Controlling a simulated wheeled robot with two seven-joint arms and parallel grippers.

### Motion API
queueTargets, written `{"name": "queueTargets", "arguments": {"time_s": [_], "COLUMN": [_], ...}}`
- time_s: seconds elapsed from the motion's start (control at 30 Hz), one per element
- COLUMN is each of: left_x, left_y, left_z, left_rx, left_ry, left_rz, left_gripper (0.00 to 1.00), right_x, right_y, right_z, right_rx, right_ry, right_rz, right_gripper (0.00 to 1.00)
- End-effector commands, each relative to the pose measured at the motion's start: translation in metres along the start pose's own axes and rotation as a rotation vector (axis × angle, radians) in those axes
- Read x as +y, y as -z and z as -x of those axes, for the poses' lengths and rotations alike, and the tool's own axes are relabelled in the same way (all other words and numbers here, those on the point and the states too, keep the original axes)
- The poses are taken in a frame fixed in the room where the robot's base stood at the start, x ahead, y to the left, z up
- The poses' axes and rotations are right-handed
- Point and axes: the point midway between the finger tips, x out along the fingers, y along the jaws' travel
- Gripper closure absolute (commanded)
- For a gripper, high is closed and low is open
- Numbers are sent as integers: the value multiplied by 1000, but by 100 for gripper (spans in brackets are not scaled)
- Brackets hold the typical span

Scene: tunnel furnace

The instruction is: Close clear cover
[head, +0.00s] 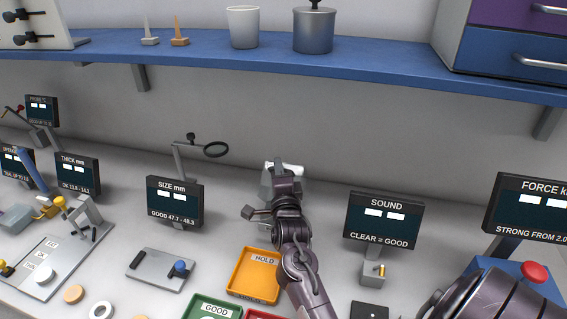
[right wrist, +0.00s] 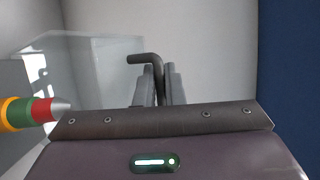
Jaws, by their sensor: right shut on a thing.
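The clear cover (right wrist: 98,65) shows in the right wrist view as a see-through box at the left. A dark bent handle (right wrist: 146,58) stands beside it, and its lower part lies between my gripper's fingers. My right gripper (right wrist: 159,88) is shut on this handle. In the head view, my right gripper (head: 283,172) is at the back of the bench, in front of a pale box-like device (head: 293,168) that it mostly hides. I cannot tell there how far the cover is open. My left gripper is not in view.
A red, yellow and green tapered part (right wrist: 30,113) is close at the left in the wrist view. The size display (head: 175,203) and sound display (head: 384,220) flank my arm. An orange tray (head: 240,272) lies in front. A blue shelf (head: 200,45) overhangs behind.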

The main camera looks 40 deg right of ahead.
Motion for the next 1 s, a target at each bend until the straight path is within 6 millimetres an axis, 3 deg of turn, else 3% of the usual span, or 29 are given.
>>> {"name": "queueTargets", "arguments": {"time_s": [0.03,0.1,0.47,0.5,0.53,0.77,1.0], "left_x": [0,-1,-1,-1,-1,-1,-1], "left_y": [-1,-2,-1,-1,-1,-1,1], "left_z": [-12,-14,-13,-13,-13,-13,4], "left_rx": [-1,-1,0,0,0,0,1], "left_ry": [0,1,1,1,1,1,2], "left_rz": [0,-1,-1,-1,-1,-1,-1], "left_gripper": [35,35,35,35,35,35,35], "right_x": [5,3,-1,-1,-1,-1,-8], "right_y": [-1,-2,-3,-3,-3,-3,1], "right_z": [4,6,8,7,7,7,-3], "right_rx": [0,0,0,0,0,1,0], "right_ry": [24,44,56,56,56,57,11], "right_rz": [8,16,22,22,22,21,3], "right_gripper": [100,100,100,86,83,83,83]}}
